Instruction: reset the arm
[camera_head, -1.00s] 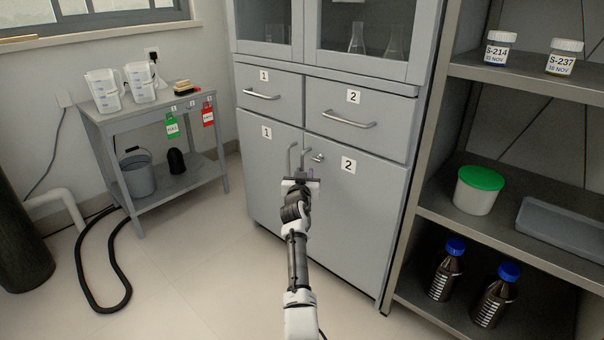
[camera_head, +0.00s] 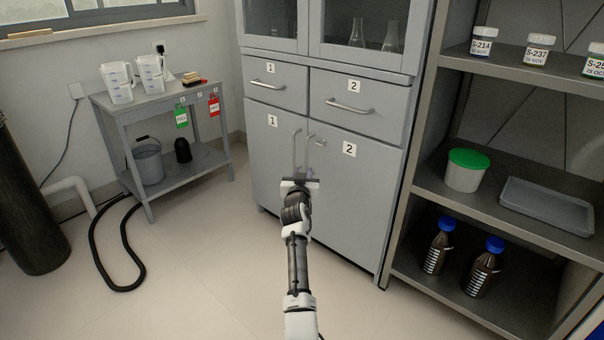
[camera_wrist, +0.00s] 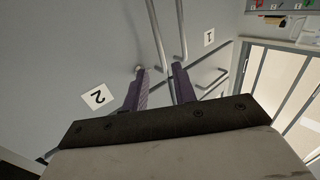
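My arm reaches forward from the bottom middle of the head view, toward the grey cabinet (camera_head: 270,165). My gripper (camera_head: 300,182) shows in front of the lower doors, below their two vertical handles. In the wrist view my gripper (camera_wrist: 161,82) has its two purple fingers spread, with nothing between them but the view of the cabinet. The two door handles (camera_wrist: 168,30) lie beyond the fingertips, and the fingers look clear of them. The doors, labelled 1 and 2, look shut. A round lock (camera_head: 319,142) sits beside the right handle.
An open shelf unit (camera_head: 465,210) with jars, a green-lidded tub (camera_head: 466,170), a tray (camera_head: 547,206) and blue-capped bottles (camera_head: 439,247) stands on the right. A small side table (camera_head: 165,180) and a black hose (camera_head: 115,285) are on the left. Floor between is clear.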

